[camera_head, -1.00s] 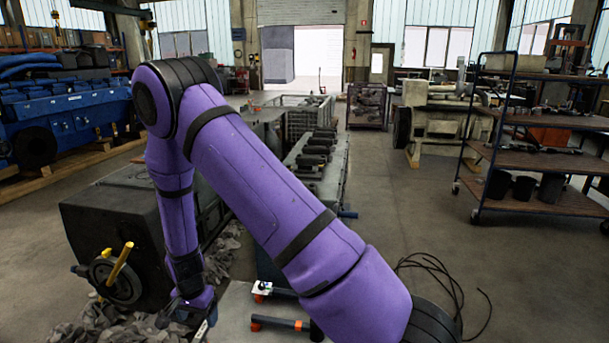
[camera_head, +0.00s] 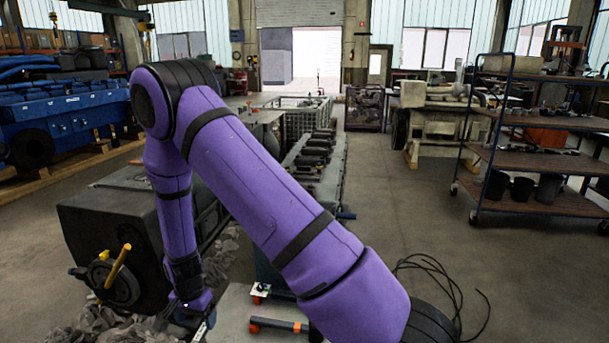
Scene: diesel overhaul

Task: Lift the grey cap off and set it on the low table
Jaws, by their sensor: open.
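A round dark grey cap-like part (camera_head: 124,287) with a yellow bar across it sits on the front face of a large dark block at the lower left. I cannot tell for sure that it is the grey cap. My gripper (camera_head: 187,318) points down to the right of this part and apart from it, above crumpled grey cloth. It is open; its fingertips are small, dark and partly lost against the cloth, and I see nothing held. The low table (camera_head: 233,309) is a light grey top at the bottom centre, partly hidden by my purple arm.
On the low table lie tools with orange ends (camera_head: 278,325). The dark block (camera_head: 108,222) stands behind my gripper, with grey rags (camera_head: 95,325) around its foot. A black cable (camera_head: 440,275) lies on the floor at right. A shelf cart (camera_head: 530,160) stands farther right.

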